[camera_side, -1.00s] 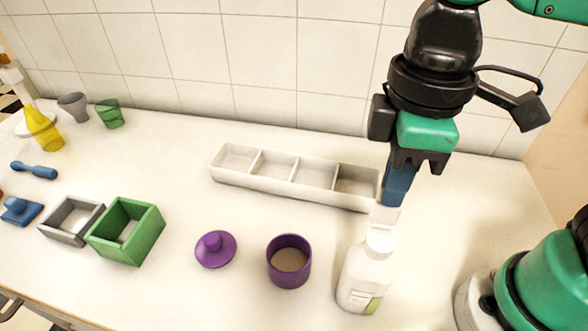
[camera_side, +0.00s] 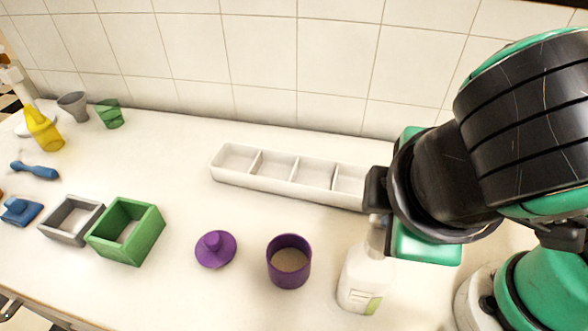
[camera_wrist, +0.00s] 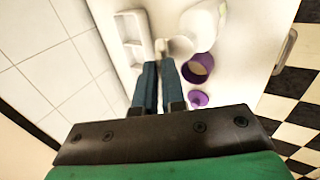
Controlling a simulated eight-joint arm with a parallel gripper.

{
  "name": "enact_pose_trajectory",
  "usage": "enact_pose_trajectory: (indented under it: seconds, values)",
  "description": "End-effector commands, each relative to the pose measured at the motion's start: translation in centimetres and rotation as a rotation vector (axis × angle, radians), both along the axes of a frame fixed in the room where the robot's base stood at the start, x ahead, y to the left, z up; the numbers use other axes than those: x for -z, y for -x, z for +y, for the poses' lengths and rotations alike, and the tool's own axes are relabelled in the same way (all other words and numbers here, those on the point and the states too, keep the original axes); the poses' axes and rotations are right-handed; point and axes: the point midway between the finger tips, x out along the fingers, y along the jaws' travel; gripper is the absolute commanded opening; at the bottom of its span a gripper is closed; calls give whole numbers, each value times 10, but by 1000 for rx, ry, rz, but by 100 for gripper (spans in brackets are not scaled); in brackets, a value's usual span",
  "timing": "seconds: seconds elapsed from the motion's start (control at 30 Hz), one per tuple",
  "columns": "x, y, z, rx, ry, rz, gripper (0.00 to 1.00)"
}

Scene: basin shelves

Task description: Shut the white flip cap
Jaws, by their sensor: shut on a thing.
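The white bottle (camera_side: 362,280) stands upright at the right of the counter, a label low on its side. Its white flip cap (camera_side: 376,236) is partly hidden behind my arm, so its angle cannot be told there. In the wrist view the bottle (camera_wrist: 203,22) shows at the top, with the pale flip cap (camera_wrist: 181,47) beside it. My gripper (camera_wrist: 159,65) has its two blue fingers close together at the cap's edge, shut on the cap. The contact is small and hard to see. In the side view my wrist covers the fingers.
A purple cup (camera_side: 289,262) stands just left of the bottle, with a purple lid (camera_side: 215,250) further left. A white divided tray (camera_side: 290,190) lies behind them. Green (camera_side: 140,243) and grey (camera_side: 72,235) boxes stand further left.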

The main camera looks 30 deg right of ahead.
Motion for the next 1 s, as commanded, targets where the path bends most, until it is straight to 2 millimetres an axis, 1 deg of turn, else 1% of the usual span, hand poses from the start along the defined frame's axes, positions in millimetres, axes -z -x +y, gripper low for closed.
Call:
enact_pose_trajectory:
  seconds: [0.33,0.4,0.47,0.8,0.87,1.0]
  values:
    - [0,0,0,0,2,0,0]
    - [0,0,0,0,2,0,23]
    - [0,0,0,0,2,0,39]
    - [-1,0,0,0,2,0,39]
    - [-4,0,0,0,2,0,39]
    - [-21,0,0,0,2,0,39]
